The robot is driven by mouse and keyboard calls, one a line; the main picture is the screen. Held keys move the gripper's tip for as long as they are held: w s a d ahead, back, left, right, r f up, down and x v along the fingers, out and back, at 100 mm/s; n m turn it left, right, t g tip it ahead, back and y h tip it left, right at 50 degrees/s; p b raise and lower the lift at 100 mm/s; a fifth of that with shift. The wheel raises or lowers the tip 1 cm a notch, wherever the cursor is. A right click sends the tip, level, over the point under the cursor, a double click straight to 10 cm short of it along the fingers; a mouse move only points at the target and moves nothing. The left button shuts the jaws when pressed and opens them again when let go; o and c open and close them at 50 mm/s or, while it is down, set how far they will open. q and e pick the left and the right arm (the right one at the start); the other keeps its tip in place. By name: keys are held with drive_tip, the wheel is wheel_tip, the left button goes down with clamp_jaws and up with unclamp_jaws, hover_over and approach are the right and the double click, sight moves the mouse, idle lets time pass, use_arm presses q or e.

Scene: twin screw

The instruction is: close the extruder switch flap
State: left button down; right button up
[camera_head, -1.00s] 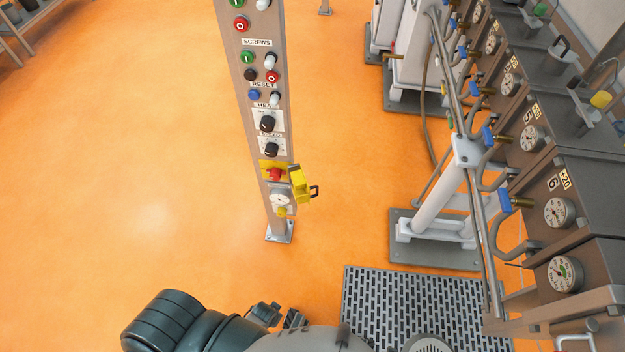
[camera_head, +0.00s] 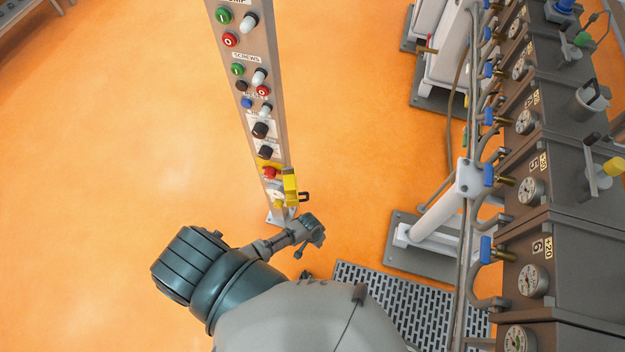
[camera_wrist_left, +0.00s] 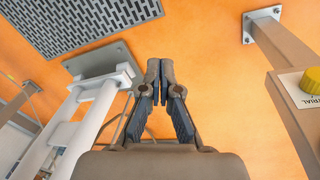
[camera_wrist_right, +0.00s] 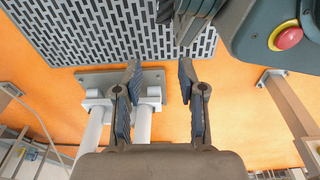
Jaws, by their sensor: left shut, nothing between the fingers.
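The yellow flap (camera_head: 290,187) is on the lower part of the control post (camera_head: 245,90). It stands out to the post's right side, swung away from the red button (camera_head: 269,172), with a dark handle on its right. My left gripper (camera_head: 314,240) is just below and right of the flap, apart from it in the picture. In the left wrist view, my left gripper (camera_wrist_left: 160,68) is shut and empty, and the flap is not clearly seen. In the right wrist view, my right gripper (camera_wrist_right: 160,72) is open and empty, over the floor and grating.
A yellow round part (camera_wrist_left: 311,80) on the post shows at the left wrist view's right edge. The extruder (camera_head: 560,200), with gauges, pipes and blue-handled valves, stands on the right. A floor grating (camera_head: 395,300) lies near its base. The orange floor left of the post is clear.

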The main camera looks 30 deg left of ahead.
use_arm(q)
drive_tip(key=w+a+r+n+g+y+p, duration=0.1)
drive_tip(key=w+a+r+p, duration=0.25)
drive_tip(key=w+r, duration=0.45)
drive_tip(key=w+a+r+n+g+p, duration=0.1)
drive_tip(key=w+a+r+p, duration=0.3)
drive_tip(key=r, duration=0.8)
drive_tip(key=w+a+r+n+g+y+p, duration=0.15)
drive_tip(key=w+r+p, duration=0.35)
drive_tip(key=r, duration=0.6)
use_arm(e)
drive_tip(key=s+d+r, duration=0.3)
drive_tip(key=s+r, duration=0.4)
drive_tip(key=s, duration=0.3)
use_arm(q)
drive_tip(key=s+f+b, duration=0.4)
drive_tip(key=s+f, duration=0.2)
drive_tip(key=f, duration=0.3)
drive_tip(key=shift+s+a+f+m+h+b, duration=0.25)
drive_tip(key=shift+a+f+m+h+b, duration=0.1)
drive_tip(key=shift+a+f+h, duration=0.1)
use_arm(e)
drive_tip(key=shift+g, duration=0.3)
drive_tip(key=f, duration=0.5)
drive_tip(key=shift+s+a, duration=0.35)
use_arm(q)
drive_tip(key=shift+d, duration=0.2)
use_arm(e)
drive_tip(key=shift+d, duration=0.15)
